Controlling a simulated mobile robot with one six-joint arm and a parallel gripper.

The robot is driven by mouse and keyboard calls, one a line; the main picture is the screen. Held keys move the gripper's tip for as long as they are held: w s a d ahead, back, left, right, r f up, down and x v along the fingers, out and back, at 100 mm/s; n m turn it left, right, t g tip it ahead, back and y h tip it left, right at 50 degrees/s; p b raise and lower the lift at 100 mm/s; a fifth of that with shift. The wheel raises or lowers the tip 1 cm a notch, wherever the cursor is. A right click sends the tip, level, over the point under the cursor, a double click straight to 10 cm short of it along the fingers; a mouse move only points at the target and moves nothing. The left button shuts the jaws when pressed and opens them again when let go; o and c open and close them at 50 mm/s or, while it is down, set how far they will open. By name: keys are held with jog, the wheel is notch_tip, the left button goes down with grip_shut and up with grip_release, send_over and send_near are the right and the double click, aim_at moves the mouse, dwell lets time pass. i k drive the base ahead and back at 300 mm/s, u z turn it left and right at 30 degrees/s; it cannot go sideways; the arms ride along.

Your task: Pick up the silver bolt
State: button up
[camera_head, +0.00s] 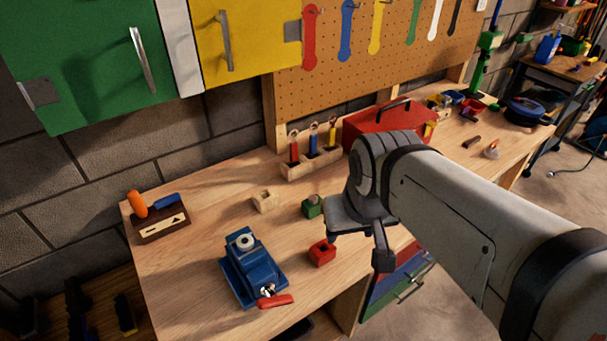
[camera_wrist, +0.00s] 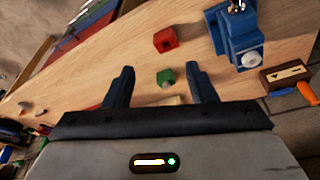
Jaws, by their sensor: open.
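A small pale silver round piece (camera_head: 245,241) sits on top of the blue vise (camera_head: 240,265). It also shows in the wrist view (camera_wrist: 252,57). It may be the silver bolt, but I cannot tell its shape. A green block (camera_head: 312,208) with a greyish top stands behind the vise; in the wrist view it (camera_wrist: 166,77) appears between my fingers, below them on the bench. A red block (camera_head: 322,252) stands right of the vise. My gripper (camera_head: 357,246) is open and empty above the bench, right of these blocks. Its two fingers (camera_wrist: 159,70) show in the wrist view.
A wooden block (camera_head: 265,201) and a tool rack (camera_head: 312,165) stand behind. A red toolbox (camera_head: 375,125) is partly hidden by my arm. A wooden holder (camera_head: 160,222) is at the left. The bench (camera_head: 200,210) has bare wood between the holder and the vise.

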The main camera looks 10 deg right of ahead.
aim_at(313, 199)
jog(key=u, duration=1.5)
jog(key=k, duration=1.4)
jog(key=z, duration=1.05)
jog(key=i, duration=1.5)
